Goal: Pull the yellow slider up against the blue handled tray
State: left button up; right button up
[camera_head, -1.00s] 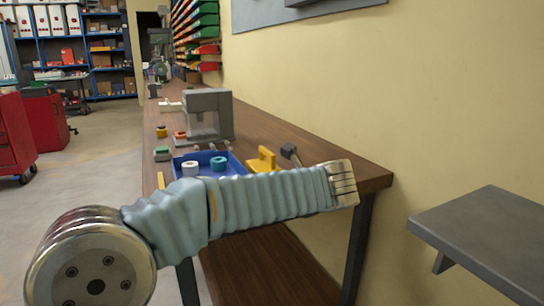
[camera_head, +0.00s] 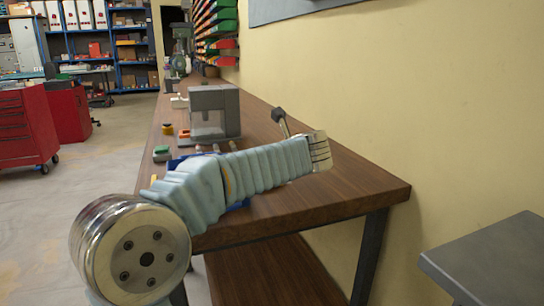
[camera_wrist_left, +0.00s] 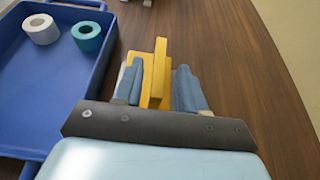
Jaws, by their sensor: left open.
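The yellow slider (camera_wrist_left: 160,62) stands on the wooden bench in the left wrist view, with an upright yellow grip plate. My left gripper (camera_wrist_left: 158,82) is open, with one finger on each side of the slider's upright part; I cannot tell whether they touch it. The blue tray (camera_wrist_left: 45,85) is to the left, its right wall beside the slider with a narrow strip of bench between. The tray holds a white roll (camera_wrist_left: 41,29) and a teal roll (camera_wrist_left: 88,37). In the head view my arm hides the slider and most of the tray. My right gripper is not in view.
A grey machine (camera_head: 213,112) stands farther along the bench (camera_head: 340,185). A dark-headed tool (camera_head: 280,116) shows behind my arm. The bench to the right of the slider is clear in the wrist view. A grey shelf (camera_head: 495,262) is at the right.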

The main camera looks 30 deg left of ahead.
pick_arm(q)
jog(key=shift+w+a+f, duration=0.3)
jog(key=shift+w+a, duration=0.05)
jog(key=shift+a, duration=0.15)
grip_shut()
